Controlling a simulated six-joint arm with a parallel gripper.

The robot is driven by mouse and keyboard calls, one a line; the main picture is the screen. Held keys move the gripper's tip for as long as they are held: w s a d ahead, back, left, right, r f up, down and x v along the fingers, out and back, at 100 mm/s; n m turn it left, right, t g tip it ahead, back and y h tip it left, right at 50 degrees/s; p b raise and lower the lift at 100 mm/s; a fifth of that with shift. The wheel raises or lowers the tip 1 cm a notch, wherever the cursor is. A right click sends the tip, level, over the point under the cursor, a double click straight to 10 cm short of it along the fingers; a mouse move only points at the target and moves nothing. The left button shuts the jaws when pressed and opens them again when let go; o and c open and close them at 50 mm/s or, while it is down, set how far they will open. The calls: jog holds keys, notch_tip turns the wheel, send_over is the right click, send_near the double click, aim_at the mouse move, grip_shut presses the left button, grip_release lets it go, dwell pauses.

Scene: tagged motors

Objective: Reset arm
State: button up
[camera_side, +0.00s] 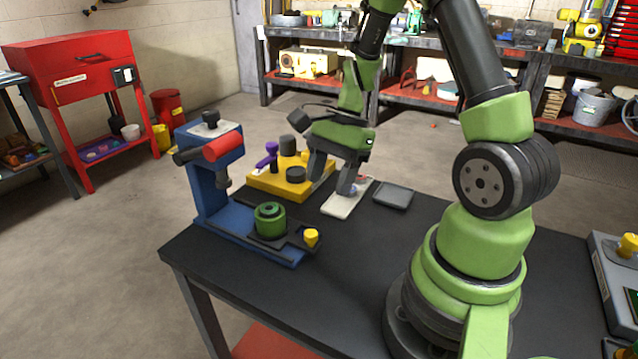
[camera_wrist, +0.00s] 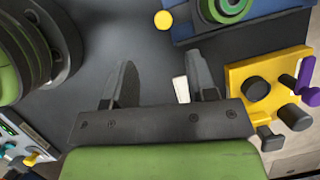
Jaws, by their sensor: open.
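My gripper (camera_side: 333,178) is open and hangs over the far part of the dark table (camera_side: 225,265), between a yellow block and a white plate. The white plate (camera_side: 345,202) lies flat on the table, partly behind the right finger in the side view. In the wrist view only a strip of the white plate (camera_wrist: 181,90) shows beside a finger. Small things on the plate are too small to name.
The yellow block (camera_side: 262,186) carries dark pegs and a purple piece (camera_side: 271,150). A blue press (camera_side: 207,185) with a red cylinder stands at the left, with a green round part (camera_side: 269,220) on its base. A dark flat tray (camera_side: 393,196) lies right of the plate. The front table is clear.

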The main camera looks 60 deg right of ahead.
jog(key=s+a+r+n+t+h, duration=0.1)
jog(key=s+a+r+n+t, duration=0.2)
jog(key=r+n, duration=0.4)
jog(key=s+a+r+n+t+h, duration=0.1)
jog(key=s+a+r+n+t, duration=0.2)
jog(key=s+a+r+n, duration=0.3)
notch_tip(320, 180, up, 5)
jog(key=a+n, duration=0.2)
jog(key=shift+a+n, duration=0.15)
jog(key=shift+n, duration=0.15)
